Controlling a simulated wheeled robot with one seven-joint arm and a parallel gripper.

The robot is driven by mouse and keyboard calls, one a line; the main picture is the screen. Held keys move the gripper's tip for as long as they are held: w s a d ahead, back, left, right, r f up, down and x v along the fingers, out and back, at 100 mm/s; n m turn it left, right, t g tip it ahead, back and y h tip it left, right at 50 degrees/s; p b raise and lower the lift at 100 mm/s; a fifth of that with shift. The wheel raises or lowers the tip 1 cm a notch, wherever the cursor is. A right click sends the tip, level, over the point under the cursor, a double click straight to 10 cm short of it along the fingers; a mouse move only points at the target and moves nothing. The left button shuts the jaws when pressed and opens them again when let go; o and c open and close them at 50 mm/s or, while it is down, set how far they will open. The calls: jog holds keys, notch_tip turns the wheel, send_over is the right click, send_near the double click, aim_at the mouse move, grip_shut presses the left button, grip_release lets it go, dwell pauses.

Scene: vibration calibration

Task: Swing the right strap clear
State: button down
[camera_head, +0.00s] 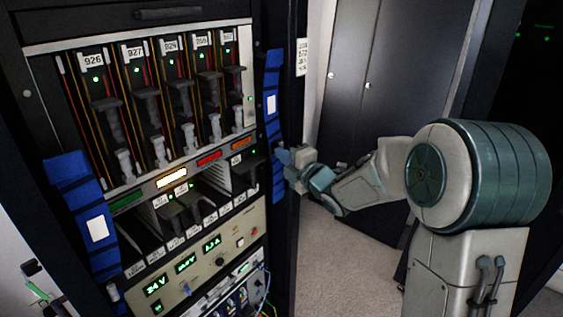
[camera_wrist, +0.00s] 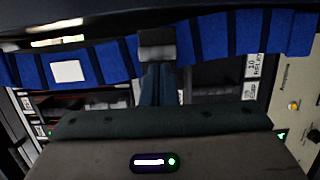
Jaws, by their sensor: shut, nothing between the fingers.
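The right strap (camera_head: 269,82) is a blue band with dark cross stripes and a white label. It runs down the right edge of the equipment rack in the head view. In the wrist view the strap (camera_wrist: 108,64) spans the top of the picture from side to side. My gripper (camera_head: 283,157) is shut and empty at the strap's lower half. In the wrist view my gripper's fingers (camera_wrist: 159,84) reach up to a grey block (camera_wrist: 157,45) at the middle of the strap. I cannot tell whether they touch the strap.
A similar left strap (camera_head: 82,195) hangs on the rack's left side. Numbered modules (camera_head: 127,95) with grey handles fill the upper rack. A panel (camera_head: 205,258) with green displays sits below. Grey cabinet doors (camera_head: 395,75) stand behind. Carpet (camera_head: 335,255) is clear to the right.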

jog(key=w+d+n+b, duration=0.1)
jog(key=w+b, duration=0.1)
jog(key=b, duration=0.2)
jog(key=shift+d, duration=0.35)
jog(key=shift+f+b, duration=0.1)
jog(key=shift+b, duration=0.2)
